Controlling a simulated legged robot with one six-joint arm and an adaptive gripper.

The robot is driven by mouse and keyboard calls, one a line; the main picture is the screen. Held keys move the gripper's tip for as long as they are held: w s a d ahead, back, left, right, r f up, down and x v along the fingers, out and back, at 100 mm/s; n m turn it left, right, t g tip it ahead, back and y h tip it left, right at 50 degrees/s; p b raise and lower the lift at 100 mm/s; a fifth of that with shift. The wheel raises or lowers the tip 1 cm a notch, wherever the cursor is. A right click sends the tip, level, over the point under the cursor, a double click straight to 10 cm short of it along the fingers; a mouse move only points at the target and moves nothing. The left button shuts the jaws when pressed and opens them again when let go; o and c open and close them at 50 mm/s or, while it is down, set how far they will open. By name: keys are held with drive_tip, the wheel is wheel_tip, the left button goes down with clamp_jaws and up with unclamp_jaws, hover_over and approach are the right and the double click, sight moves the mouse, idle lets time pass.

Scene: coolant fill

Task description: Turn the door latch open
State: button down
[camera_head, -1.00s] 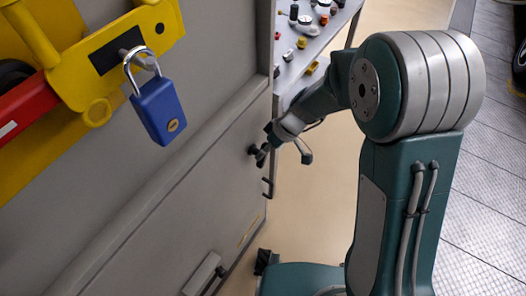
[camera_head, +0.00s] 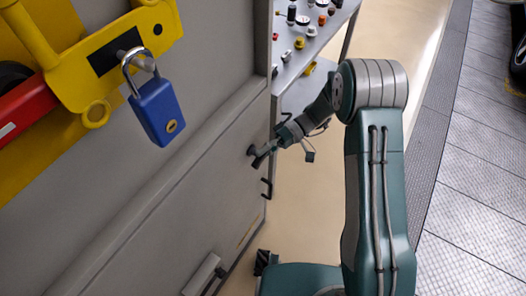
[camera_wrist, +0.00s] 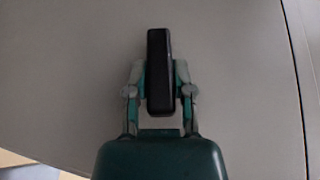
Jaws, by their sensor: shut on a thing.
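The door latch is a small dark handle (camera_head: 258,157) on the grey door (camera_head: 190,190), near its right edge in the head view. In the wrist view it is a black bar (camera_wrist: 159,60) that stands upright in the picture, its far end reaching beyond my fingers. My gripper (camera_wrist: 159,82) has one finger on each side of the bar and is shut on it. In the head view my gripper (camera_head: 272,149) comes at the latch from the right. The fingertip contact is too small to see there, and the latch's exact angle is hard to tell.
A blue padlock (camera_head: 158,112) hangs from a yellow bracket (camera_head: 130,35) at the upper left. A dark hook-shaped handle (camera_head: 267,188) is below the latch. A shelf (camera_head: 310,50) with several small parts stands behind my arm. Open floor (camera_head: 310,215) lies right of the door.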

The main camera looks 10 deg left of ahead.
drive_tip(key=shift+w+f+m+g+y, duration=0.15)
drive_tip(key=shift+f+m+g+y, duration=0.2)
drive_tip(key=shift+g+y, duration=0.35)
drive_tip(key=shift+c, duration=2.4)
unclamp_jaws()
drive_tip(key=shift+d+r, duration=0.1)
drive_tip(key=v, duration=0.7)
drive_tip(key=shift+w, duration=0.3)
drive_tip(key=shift+d, duration=0.15)
